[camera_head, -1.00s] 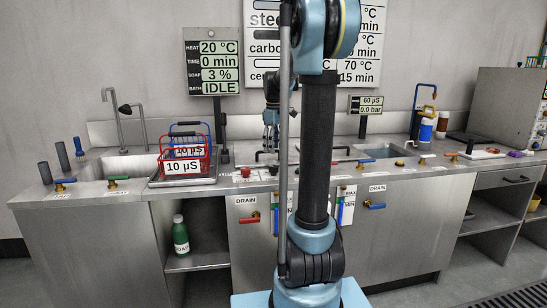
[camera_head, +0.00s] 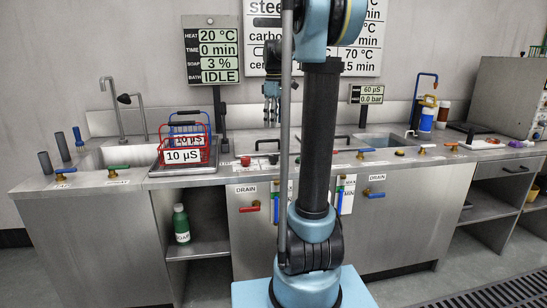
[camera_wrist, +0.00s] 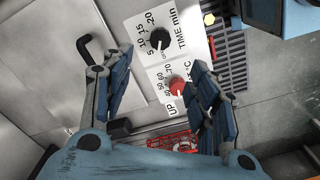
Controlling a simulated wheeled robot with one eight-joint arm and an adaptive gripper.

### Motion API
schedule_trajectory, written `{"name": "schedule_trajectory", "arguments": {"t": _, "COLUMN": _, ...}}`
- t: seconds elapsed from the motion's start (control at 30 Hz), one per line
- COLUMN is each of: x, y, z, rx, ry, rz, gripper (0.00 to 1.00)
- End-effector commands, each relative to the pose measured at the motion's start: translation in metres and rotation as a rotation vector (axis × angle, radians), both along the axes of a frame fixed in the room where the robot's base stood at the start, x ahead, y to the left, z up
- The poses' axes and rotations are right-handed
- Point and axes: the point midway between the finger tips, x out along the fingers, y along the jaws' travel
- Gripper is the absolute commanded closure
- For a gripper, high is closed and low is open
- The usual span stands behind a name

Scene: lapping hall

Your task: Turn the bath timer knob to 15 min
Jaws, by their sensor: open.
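The bath timer knob (camera_wrist: 161,39) is black and round, on a white plate marked "TIME min" with 5, 10, 15 and 20, in the wrist view. I cannot tell exactly where its pointer stands. The wall display (camera_head: 211,49) reads 20 °C, 0 min, 3 % and IDLE. My gripper (camera_wrist: 161,62) is open and empty; its blue-grey fingers stand to either side in the wrist view, with the knob just beyond the fingertips. In the head view my gripper (camera_head: 271,112) hangs above the back of the counter.
A red temperature knob (camera_wrist: 177,87) sits next to the timer knob, between the fingers in the picture. A black handle (camera_wrist: 98,50) is at the left. Red and blue baskets (camera_head: 183,156) stand left on the counter (camera_head: 130,185). A basin (camera_head: 380,141) is at the right.

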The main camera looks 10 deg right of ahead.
Motion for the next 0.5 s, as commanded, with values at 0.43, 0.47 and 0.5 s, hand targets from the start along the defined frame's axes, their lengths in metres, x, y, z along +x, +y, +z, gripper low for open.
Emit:
{"name": "schedule_trajectory", "arguments": {"t": 0.43, "x": 0.000, "y": 0.000, "z": -0.071, "rx": 0.000, "ry": 0.000, "rz": -0.001, "gripper": 0.46}}
{"name": "schedule_trajectory", "arguments": {"t": 0.47, "x": 0.000, "y": 0.000, "z": -0.076, "rx": 0.000, "ry": 0.000, "rz": -0.001, "gripper": 0.46}}
{"name": "schedule_trajectory", "arguments": {"t": 0.5, "x": 0.000, "y": 0.000, "z": -0.082, "rx": 0.000, "ry": 0.000, "rz": -0.001, "gripper": 0.46}}
